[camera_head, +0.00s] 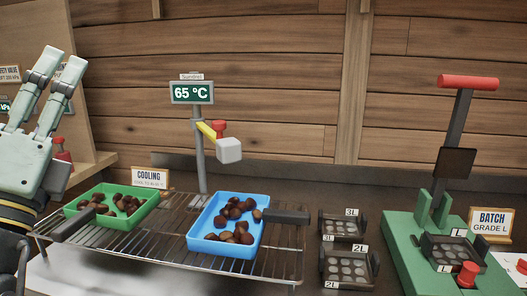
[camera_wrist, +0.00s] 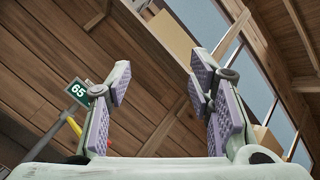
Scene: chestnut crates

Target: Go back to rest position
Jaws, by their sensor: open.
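My gripper (camera_head: 57,82) is raised at the left edge in the head view, its fingers pointing up and apart. It is open and empty. In the wrist view my gripper (camera_wrist: 160,88) shows two spread fingers with purple ribbed pads and only wall and ceiling beyond them. Below and right of it in the head view, a green tray (camera_head: 78,228) of chestnuts sits on a wire rack (camera_head: 160,234). A blue tray (camera_head: 238,267) of chestnuts sits on the same rack to the right.
A post with a "65 °C" display (camera_head: 192,93) stands behind the rack; it also shows in the wrist view (camera_wrist: 78,90). Small black plates (camera_head: 349,268) lie right of the rack. A green press with a red handle (camera_head: 468,82) stands at the right. A wooden panel (camera_head: 88,80) rises behind my gripper.

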